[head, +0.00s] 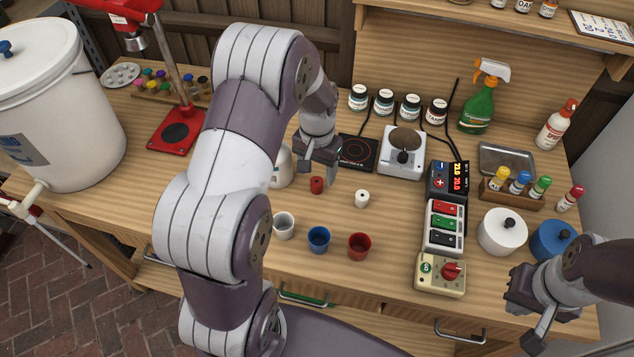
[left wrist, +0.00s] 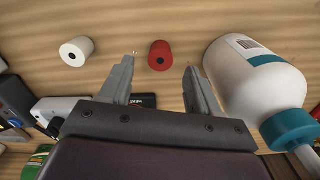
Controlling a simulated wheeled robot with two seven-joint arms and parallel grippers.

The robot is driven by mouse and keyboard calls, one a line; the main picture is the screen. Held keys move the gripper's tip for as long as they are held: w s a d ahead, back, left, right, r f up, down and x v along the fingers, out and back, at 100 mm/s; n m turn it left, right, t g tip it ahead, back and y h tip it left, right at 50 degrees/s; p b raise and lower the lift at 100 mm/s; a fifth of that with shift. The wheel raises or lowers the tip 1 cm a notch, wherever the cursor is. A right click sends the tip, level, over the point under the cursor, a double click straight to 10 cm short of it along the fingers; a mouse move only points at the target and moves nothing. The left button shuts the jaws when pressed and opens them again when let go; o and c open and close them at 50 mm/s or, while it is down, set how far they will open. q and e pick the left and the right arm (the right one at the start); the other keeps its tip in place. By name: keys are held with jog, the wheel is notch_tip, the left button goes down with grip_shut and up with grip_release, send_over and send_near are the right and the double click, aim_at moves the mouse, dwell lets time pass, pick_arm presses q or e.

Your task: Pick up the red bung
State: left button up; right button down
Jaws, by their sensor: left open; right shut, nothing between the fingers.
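The red bung (head: 317,185) stands on the wooden bench, just below my left gripper (head: 318,167) in the head view. In the left wrist view the red bung (left wrist: 160,56) shows a dark hole in its top and lies between the lines of the two open, empty fingers (left wrist: 160,75), a little beyond their tips. The fingers do not touch it. My right gripper (head: 535,322) is at the lower right over the bench's front edge, shut and empty.
A white bung (head: 362,198) stands to the right of the red one. A white bottle with a teal cap (left wrist: 255,80) is close beside one left finger. White, blue (head: 319,239) and red (head: 359,246) cups stand nearer the front edge. A hotplate (head: 357,152) is behind.

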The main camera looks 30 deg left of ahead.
aim_at(316, 181)
pick_arm(q)
jog(key=f, duration=0.4)
jog(key=shift+s+f+p, duration=0.1)
jog(key=shift+s+p, duration=0.1)
jog(key=shift+p, duration=0.1)
jog(key=shift+f, duration=0.2)
jog(key=c, duration=1.1)
jog(key=shift+r, duration=0.15)
